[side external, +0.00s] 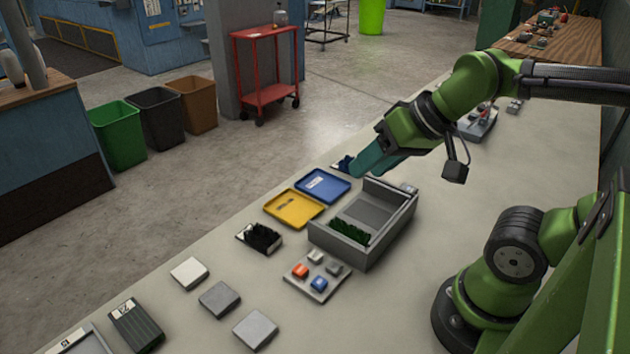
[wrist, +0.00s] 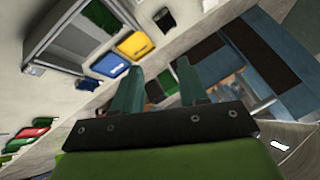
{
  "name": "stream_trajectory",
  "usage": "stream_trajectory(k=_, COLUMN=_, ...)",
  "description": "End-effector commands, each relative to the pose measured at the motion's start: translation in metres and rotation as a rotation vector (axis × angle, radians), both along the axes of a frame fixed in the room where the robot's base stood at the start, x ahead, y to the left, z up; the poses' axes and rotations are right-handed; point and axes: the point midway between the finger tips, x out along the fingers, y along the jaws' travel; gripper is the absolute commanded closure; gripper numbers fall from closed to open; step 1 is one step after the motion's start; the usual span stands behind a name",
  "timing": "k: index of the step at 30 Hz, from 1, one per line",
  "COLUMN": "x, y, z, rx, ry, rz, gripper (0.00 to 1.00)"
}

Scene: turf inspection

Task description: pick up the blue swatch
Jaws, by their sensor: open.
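A dark navy swatch with a pale edge (side external: 343,163), which looks like the blue swatch, lies on the bench just beyond the blue tray (side external: 322,187). My gripper (side external: 362,165) is beside it in the side view and covers part of it. In the wrist view a small dark patch (wrist: 87,85) beside the blue tray (wrist: 109,65) appears to be this swatch, left of my fingers. My gripper (wrist: 156,76) is open with nothing between its fingers. Its height above the bench is hard to tell.
A yellow tray (side external: 293,209) sits beside the blue one. A grey walled box (side external: 385,222) holding green turf stands close by. A black swatch (side external: 261,238) and a plate with small coloured blocks (side external: 318,284) are nearer. The bench edge runs behind the trays.

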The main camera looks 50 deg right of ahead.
Motion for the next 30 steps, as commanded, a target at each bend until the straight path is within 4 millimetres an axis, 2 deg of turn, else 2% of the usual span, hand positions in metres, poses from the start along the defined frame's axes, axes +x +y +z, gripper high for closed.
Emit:
stream_trajectory(k=1, x=0.0, y=0.0, z=0.0, rx=0.0, ry=0.0, rz=0.0, gripper=0.57)
stream_trajectory(k=10, x=0.0, y=0.0, z=0.0, rx=0.0, ry=0.0, rz=0.0, gripper=0.12)
stream_trajectory(k=18, x=0.0, y=-0.001, z=0.0, rx=0.0, ry=0.0, rz=-0.002, gripper=0.12)
stream_trajectory(k=22, x=0.005, y=-0.009, z=-0.012, rx=0.001, ry=0.056, rz=-0.035, gripper=0.12)
stream_trajectory(k=26, x=0.033, y=-0.029, z=-0.016, rx=0.0, ry=0.13, rz=-0.098, gripper=0.12)
stream_trajectory(k=30, x=0.078, y=-0.065, z=-0.014, rx=-0.031, ry=0.224, rz=-0.133, gripper=0.12)
